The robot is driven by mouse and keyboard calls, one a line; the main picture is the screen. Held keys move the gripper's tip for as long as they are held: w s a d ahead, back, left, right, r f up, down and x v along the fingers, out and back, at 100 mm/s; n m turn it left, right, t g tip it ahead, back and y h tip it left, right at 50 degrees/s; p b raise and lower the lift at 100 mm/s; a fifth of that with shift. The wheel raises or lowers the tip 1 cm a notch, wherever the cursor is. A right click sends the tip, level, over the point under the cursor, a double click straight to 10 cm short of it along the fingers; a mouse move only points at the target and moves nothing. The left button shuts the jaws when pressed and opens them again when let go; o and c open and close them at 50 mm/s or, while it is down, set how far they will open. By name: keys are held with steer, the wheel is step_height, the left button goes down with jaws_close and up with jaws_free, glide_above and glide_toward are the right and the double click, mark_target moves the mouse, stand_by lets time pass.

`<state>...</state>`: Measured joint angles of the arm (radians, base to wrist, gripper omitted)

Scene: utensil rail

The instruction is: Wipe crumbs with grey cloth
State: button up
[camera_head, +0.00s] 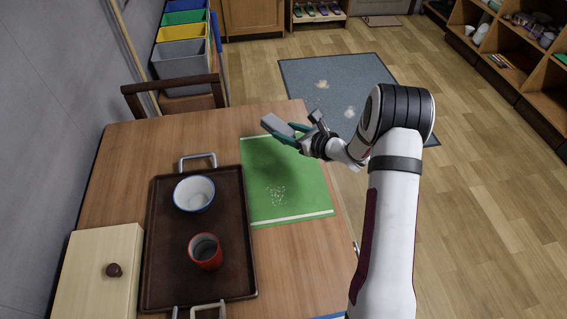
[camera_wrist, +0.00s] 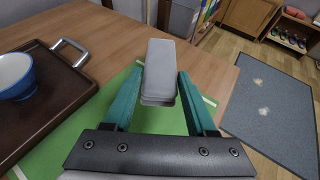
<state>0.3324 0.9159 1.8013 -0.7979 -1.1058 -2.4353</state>
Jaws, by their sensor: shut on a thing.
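The grey cloth (camera_head: 276,126) is a folded pad held up above the far part of the green mat (camera_head: 288,211). My gripper (camera_head: 287,134) is shut on it, with the teal fingers on either side; the wrist view also shows the cloth (camera_wrist: 160,72) between the fingers. The crumbs (camera_head: 277,195) are a small pale patch on the near half of the green mat. The cloth is apart from them, farther back. The crumbs do not show in the wrist view.
A dark brown tray (camera_head: 163,240) left of the mat holds a white-and-blue bowl (camera_head: 194,193) and a red cup (camera_head: 206,252). A pale wooden box (camera_head: 92,270) with a knob stands at the near left. A chair (camera_head: 174,95) stands behind the table.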

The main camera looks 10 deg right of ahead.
mark_target(285, 194)
steer(key=s+a+n+g+y, duration=0.3)
steer(key=s+n+g+y, duration=0.3)
steer(key=s, duration=0.6)
steer(key=shift+n+g+h, duration=0.3)
steer(key=shift+n+g, duration=0.1)
steer(key=shift+n, duration=0.3)
steer(key=shift+f, duration=3.7)
steer(key=shift+s+f, duration=0.55)
steer(key=shift+f, duration=0.05)
steer(key=shift+s, duration=3.15)
steer(key=shift+w, duration=3.75)
step_height(285, 194, up, 8)
steer(key=shift+r, duration=0.15)
steer(key=shift+s, duration=0.1)
